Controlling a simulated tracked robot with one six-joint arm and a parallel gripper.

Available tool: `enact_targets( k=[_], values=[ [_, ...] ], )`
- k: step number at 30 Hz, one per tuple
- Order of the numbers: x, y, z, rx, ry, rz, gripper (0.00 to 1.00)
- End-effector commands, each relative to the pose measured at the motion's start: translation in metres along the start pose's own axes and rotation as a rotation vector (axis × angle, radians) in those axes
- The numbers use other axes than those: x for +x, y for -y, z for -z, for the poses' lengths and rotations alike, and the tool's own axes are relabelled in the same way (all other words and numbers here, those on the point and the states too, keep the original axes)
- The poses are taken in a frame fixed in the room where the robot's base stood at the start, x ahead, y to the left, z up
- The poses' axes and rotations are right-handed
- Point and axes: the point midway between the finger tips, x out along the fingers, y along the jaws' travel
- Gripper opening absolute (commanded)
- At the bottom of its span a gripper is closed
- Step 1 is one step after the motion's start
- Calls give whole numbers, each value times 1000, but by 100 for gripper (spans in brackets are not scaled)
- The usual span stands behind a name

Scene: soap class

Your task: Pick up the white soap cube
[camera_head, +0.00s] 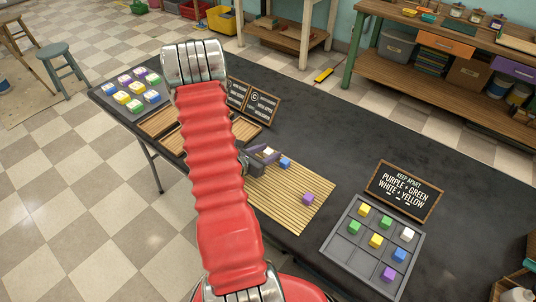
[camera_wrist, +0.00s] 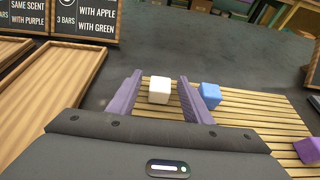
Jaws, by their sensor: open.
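The white soap cube (camera_wrist: 159,90) sits on the slatted wooden mat (camera_wrist: 240,103), between the two purple fingers of my gripper (camera_wrist: 160,98) in the wrist view. The fingers are spread, with a gap on each side of the cube; whether they are level with it I cannot tell. In the head view my gripper (camera_head: 262,158) is over the mat's far left end (camera_head: 290,205), and the white cube shows only as a small pale patch there, partly hidden. A blue cube (camera_wrist: 210,95) sits just outside the right finger. A purple cube (camera_wrist: 308,150) lies further right on the mat.
A grey sectioned tray (camera_head: 345,262) with several coloured cubes, one white, stands at the right, a chalkboard sign (camera_head: 405,190) behind it. Wooden trays (camera_wrist: 50,85) lie left of my gripper. Another tray of cubes (camera_head: 112,84) is at the far left. The table behind the mat is clear.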

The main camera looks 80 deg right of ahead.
Motion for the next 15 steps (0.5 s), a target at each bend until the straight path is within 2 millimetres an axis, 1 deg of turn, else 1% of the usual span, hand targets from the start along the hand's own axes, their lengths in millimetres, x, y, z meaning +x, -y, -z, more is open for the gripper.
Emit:
enact_targets(
  k=[15],
  values=[
    [1,0,0,0,0,-1,45]
  ],
)
